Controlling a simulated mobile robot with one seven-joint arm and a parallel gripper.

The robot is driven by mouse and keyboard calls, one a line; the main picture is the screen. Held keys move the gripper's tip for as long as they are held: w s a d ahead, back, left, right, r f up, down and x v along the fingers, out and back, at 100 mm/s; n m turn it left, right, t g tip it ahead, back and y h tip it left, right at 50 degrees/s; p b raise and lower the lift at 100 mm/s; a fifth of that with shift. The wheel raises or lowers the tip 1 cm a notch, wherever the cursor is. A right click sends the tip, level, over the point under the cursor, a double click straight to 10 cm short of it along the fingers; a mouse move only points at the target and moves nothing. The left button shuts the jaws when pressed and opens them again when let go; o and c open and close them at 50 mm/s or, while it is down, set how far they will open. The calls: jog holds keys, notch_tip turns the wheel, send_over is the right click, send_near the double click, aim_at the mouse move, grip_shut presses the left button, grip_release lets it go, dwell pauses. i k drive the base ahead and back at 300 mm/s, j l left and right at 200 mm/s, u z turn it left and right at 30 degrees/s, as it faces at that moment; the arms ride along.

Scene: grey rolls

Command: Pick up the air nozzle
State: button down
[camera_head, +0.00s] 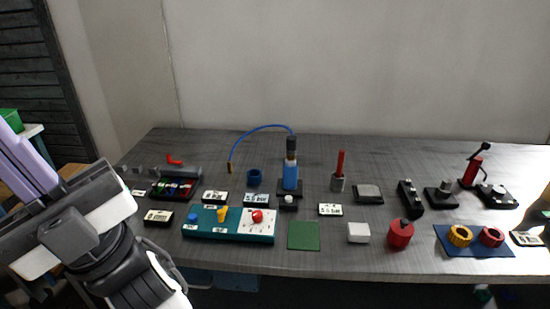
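No object is clearly marked as the air nozzle. The likeliest match is the small brownish tip (229,168) at the free end of a thin blue hose (262,128). The hose arches up and left from the black top of an upright blue tool (291,176) on a dark base, mid-table. The tip hangs at the left, beside a dark blue cup (254,177). Parts of my arm fill the lower left of the head view, left of these things and apart from them. I cannot make out my gripper's fingertips.
A teal panel (200,232) with a red knob lies in front of the blue tool. Label cards stand around it. A red rod in a holder (338,180) and a grey block (368,194) stand to the right. A green mat (303,236) lies bare near the front edge.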

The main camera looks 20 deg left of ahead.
aim_at(291, 140)
jog(key=i+l+u, duration=0.15)
jog(key=u, duration=1.4)
jog(key=l, duration=1.75)
jog(key=i+l, duration=0.15)
jog(key=i, duration=0.35)
